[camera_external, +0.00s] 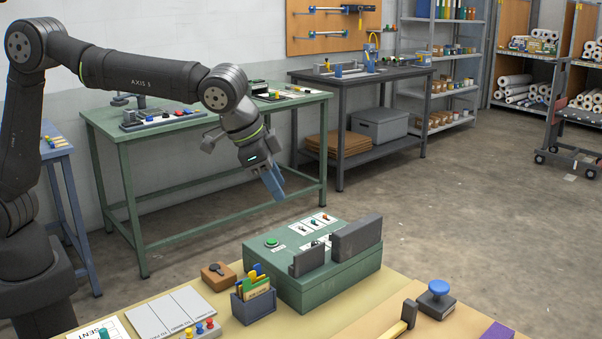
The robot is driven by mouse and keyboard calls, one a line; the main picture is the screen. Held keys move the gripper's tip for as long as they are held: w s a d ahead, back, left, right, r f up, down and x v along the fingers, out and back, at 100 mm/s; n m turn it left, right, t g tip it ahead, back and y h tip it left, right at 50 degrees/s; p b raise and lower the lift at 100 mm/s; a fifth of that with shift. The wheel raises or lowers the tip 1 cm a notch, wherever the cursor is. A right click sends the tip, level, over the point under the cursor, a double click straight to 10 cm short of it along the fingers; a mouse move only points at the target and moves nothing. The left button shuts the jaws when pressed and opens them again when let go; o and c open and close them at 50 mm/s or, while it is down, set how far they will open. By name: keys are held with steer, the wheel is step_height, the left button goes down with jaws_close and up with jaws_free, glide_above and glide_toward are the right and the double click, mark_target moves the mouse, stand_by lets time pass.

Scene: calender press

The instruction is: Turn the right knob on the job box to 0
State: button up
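The green job box (335,283) stands on the bench. Its top carries a green button (271,242) and a row of small knobs on white labels: a dark left one (303,227), a middle one (314,222) and a reddish right one (325,217). The scale marks are too small to read. Another white panel (313,243) is partly hidden by dark grey blocks. My gripper (274,188) appears above and behind the box in the picture, apart from it, with its blue-grey fingers pointing down. I cannot tell whether the fingers are open.
Dark upright blocks (357,238) rise at the box's front edge. A card holder (254,303), a wooden block with a dark knob (218,275) and a blue-knobbed stamp (437,298) stand nearby. A green table (230,110) is behind. The air above the box is clear.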

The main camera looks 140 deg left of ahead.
mark_target(313, 242)
steer(key=s+a+f+n, duration=0.2)
steer(key=s+a+n, duration=0.2)
steer(key=a+n, duration=0.1)
steer(key=x, duration=1.7)
steer(key=shift+s+d+f, duration=0.2)
steer(key=shift+d, duration=0.1)
steer(key=shift+h, duration=0.3)
jaws_close()
